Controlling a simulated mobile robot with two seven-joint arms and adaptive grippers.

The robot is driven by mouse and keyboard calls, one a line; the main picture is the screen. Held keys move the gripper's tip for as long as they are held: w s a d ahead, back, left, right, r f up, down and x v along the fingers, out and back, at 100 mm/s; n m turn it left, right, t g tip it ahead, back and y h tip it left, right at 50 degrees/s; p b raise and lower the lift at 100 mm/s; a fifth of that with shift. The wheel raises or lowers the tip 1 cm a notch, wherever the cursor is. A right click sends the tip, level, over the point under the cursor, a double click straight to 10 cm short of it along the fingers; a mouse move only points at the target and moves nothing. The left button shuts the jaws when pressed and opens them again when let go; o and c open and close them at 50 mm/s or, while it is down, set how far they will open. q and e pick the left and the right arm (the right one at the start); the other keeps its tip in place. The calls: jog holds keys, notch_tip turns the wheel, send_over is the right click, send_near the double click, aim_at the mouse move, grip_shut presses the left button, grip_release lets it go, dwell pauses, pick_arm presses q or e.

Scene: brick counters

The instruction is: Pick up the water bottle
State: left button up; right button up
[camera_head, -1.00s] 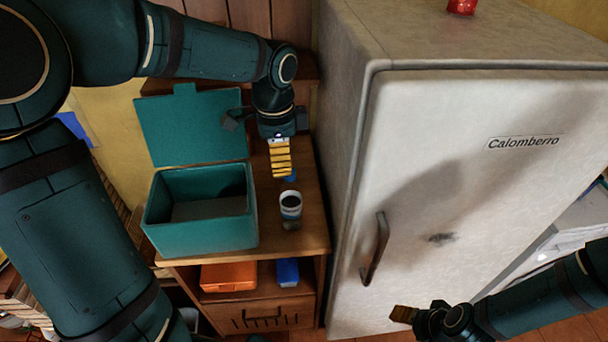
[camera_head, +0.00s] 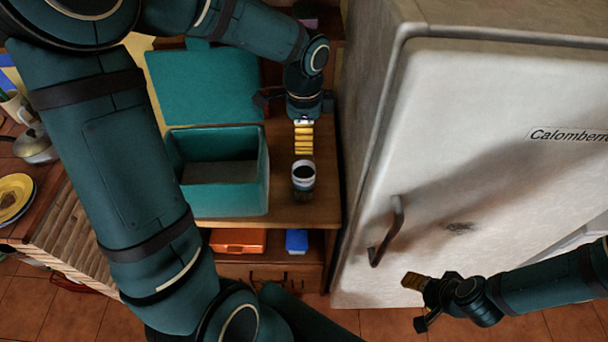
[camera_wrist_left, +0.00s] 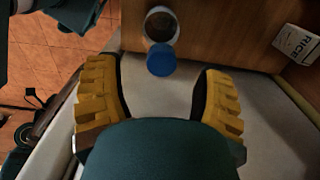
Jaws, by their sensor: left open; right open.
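The water bottle shows in the left wrist view as a round blue cap (camera_wrist_left: 160,60), just beyond the fingertips and about midway between them. Its body is hidden below the cap. In the head view the bottle is hidden behind my left gripper. My left gripper (camera_head: 304,138) has yellow ribbed fingers and points down over the wooden cabinet top. In the left wrist view my left gripper (camera_wrist_left: 160,78) is open and empty. My right gripper (camera_head: 416,282) is open and empty, low in front of the fridge.
A dark-filled cup (camera_head: 303,180) stands close to the bottle; it also shows in the wrist view (camera_wrist_left: 161,24). A teal open-lidded box (camera_head: 228,200) stands left of it. The fridge (camera_head: 480,190) walls the right side. A rice box (camera_wrist_left: 296,43) lies near the wrist view's right edge.

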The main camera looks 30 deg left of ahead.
pick_arm(q)
send_over(304, 171)
jog(key=w+a, duration=0.2)
jog(key=w, duration=0.1)
jog(key=shift+s+d+f+b, duration=0.1)
jog(key=shift+s+f+b, duration=0.05)
jog(key=shift+f, duration=1.05)
jog(key=shift+s+d+f+b, duration=0.1)
jog(key=shift+f+b, duration=0.05)
jog(key=shift+f, duration=1.05)
grip_shut()
